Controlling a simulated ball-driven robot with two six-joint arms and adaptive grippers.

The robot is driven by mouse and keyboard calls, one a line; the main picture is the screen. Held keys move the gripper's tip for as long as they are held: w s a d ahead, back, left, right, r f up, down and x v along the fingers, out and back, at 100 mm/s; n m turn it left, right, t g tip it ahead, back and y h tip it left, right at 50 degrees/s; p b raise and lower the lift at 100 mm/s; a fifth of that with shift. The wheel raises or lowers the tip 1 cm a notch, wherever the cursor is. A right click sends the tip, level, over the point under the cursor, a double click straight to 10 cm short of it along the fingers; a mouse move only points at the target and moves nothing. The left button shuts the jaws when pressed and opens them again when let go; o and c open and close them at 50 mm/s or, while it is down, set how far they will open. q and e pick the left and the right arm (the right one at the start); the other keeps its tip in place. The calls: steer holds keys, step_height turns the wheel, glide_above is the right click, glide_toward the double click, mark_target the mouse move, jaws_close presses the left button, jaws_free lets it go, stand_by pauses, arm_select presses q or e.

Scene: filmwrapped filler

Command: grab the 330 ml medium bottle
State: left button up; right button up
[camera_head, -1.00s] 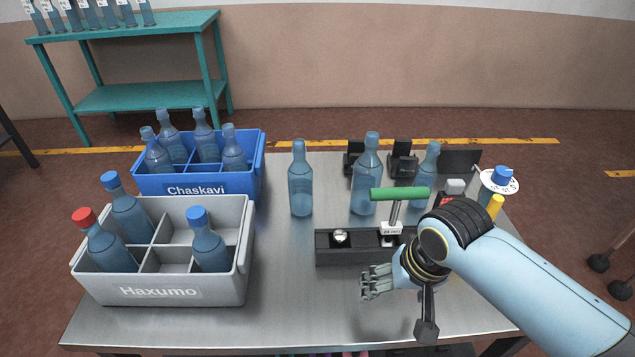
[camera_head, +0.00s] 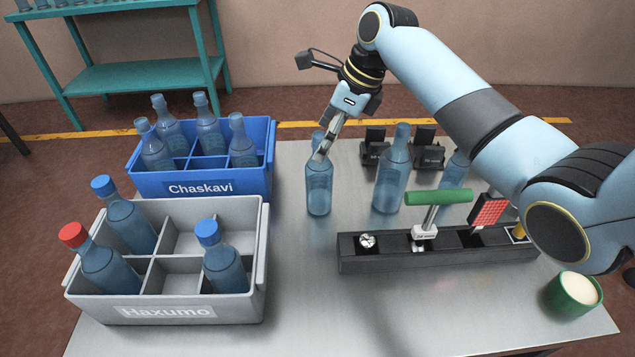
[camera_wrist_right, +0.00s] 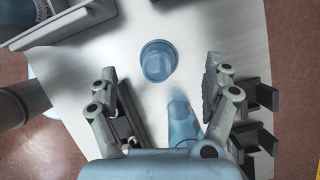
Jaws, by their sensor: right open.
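Three clear blue bottles stand upright on the metal table: a left one (camera_head: 319,188), a taller middle one (camera_head: 391,176) and a right one (camera_head: 453,176), partly hidden by my right arm. No size label is readable, so I cannot tell which is 330 ml. My right gripper (camera_head: 327,145) is at the neck of the left bottle, covering part of it. In the right wrist view the gripper (camera_wrist_right: 162,85) is open, with a bottle seen from above (camera_wrist_right: 158,61) ahead between the finger lines. Another bottle (camera_wrist_right: 183,120) shows nearer the palm. Contact is not visible. My left gripper is not in view.
A blue crate (camera_head: 201,187) and a grey crate (camera_head: 190,313) with bottles stand at the left. A black rack (camera_head: 380,256) with a green-handled tool (camera_head: 438,197) lies in front of the bottles. A green cup (camera_head: 572,295) is at the front right. Front middle table is clear.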

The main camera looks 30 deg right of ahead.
mark_target(311, 161)
steer(key=shift+x, duration=0.95)
steer(key=b+x, duration=0.2)
steer(key=x, duration=0.3)
steer(key=shift+a, duration=0.2)
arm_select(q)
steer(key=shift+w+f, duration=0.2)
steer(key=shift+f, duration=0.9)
arm_select(e)
steer(key=shift+c, duration=0.2)
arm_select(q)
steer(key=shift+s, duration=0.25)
arm_select(e)
steer(key=c, duration=1.3)
